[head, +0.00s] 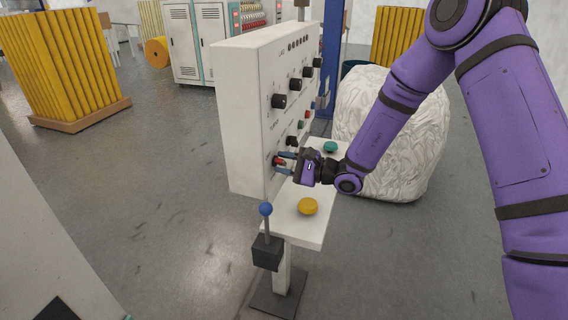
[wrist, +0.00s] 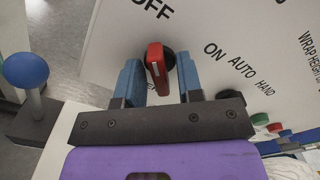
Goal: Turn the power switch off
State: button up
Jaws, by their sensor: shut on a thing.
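The power switch is a red handle (wrist: 157,64) on a dark round hub on the white control panel (wrist: 215,22). In the wrist view, OFF is printed at its upper left and ON at its right; the handle stands nearly upright between them, slightly tilted. My gripper (wrist: 158,76) has its two blue fingers on either side of the handle and is shut on it. In the head view, my gripper (head: 285,161) is at the panel's lower near corner, and only a little red of the switch (head: 279,161) shows past the fingers.
A white shelf (head: 290,229) below the panel carries a yellow button (head: 308,206) and a green button (head: 330,147). A blue-knobbed lever (head: 266,210) stands at its near corner. Black knobs (head: 279,101) line the panel. A white wrapped bale (head: 405,150) stands behind my arm.

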dwell(0.3)
jog(key=o, duration=0.6)
jog(key=shift+c, duration=0.2)
jog(key=shift+d, duration=0.1)
jog(key=v, duration=1)
jog(key=shift+s+d, duration=0.2)
jog(key=shift+d, duration=0.15)
